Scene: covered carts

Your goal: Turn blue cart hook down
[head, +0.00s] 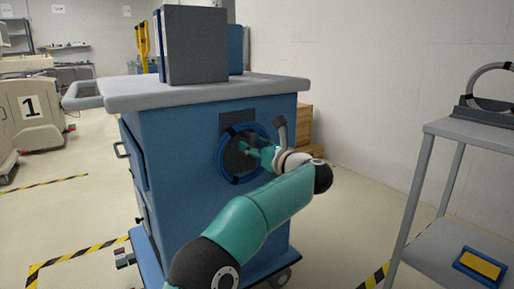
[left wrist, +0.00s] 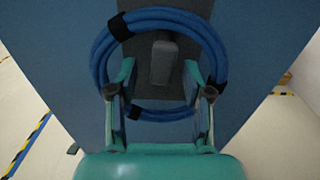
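The blue cart (head: 205,170) has a blue side panel and a grey top. A dark grey plate (head: 236,122) is fixed to its side. A coiled blue hose (head: 222,152) with black straps hangs there; it also shows in the left wrist view (left wrist: 98,62). The grey hook (left wrist: 163,62) is in the middle of the coil in the left wrist view. My left gripper (left wrist: 160,72) is open, with one finger on each side of the hook and gaps between. In the head view my left gripper (head: 252,152) partly hides the hook and coil. My right gripper is not in view.
Cardboard boxes (head: 305,125) are behind the cart. Floor at the left is mostly clear.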

